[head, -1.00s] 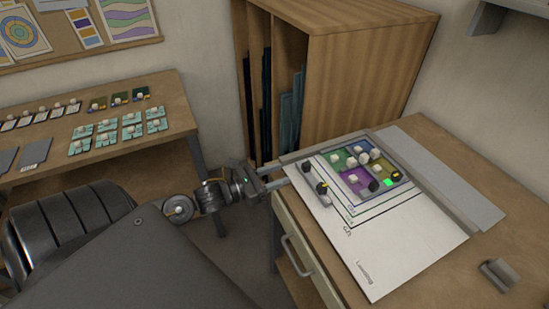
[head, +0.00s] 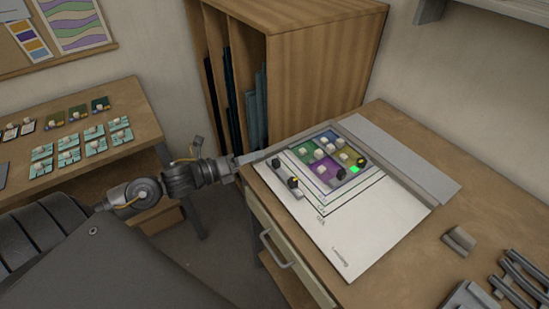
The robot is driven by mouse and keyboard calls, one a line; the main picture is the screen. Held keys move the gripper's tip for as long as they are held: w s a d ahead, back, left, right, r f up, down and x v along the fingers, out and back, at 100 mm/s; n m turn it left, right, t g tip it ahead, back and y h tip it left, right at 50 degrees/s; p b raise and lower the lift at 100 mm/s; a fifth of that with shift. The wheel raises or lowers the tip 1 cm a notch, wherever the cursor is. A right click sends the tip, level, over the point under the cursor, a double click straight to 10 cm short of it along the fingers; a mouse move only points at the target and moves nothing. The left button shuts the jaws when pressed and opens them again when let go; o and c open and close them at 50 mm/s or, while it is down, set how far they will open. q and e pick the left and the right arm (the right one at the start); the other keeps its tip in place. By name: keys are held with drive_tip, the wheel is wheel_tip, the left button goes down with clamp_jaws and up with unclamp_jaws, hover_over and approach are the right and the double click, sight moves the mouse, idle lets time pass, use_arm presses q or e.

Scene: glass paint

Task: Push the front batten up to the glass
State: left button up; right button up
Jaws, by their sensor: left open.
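The stained-glass panel (head: 322,169), with green, blue and purple panes and pale blocks on it, lies on a white sheet (head: 355,226) on the workbench. My left gripper (head: 243,158) is open and empty at the bench's left corner, apart from both. My right gripper is out of view.
Fixed grey rails (head: 385,166) border the panel at the back and right. A grey block (head: 459,240) and dark bars (head: 524,277) lie at the right of the bench. A wooden rack (head: 310,75) stands behind.

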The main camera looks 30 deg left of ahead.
sight(273, 161)
use_arm(q)
drive_tip(key=n+g, duration=0.1)
drive_tip(key=n, duration=0.8)
drive_tip(key=s+f+n+y, duration=0.1)
drive_tip(key=n, duration=0.8)
drive_tip(key=f+n+g+y, duration=0.1)
drive_tip(key=n, duration=0.8)
drive_tip(key=shift+s+a+f+g+p, duration=0.15)
drive_tip(key=shift+a+f+g+p, duration=0.1)
drive_tip(key=shift+g+p, duration=0.1)
drive_tip(key=p+x, duration=0.1)
drive_tip(key=x, duration=0.9)
drive_tip(key=shift+w+f+p, duration=0.1)
drive_tip(key=shift+w+p, duration=0.2)
drive_tip(key=shift+w, duration=0.1)
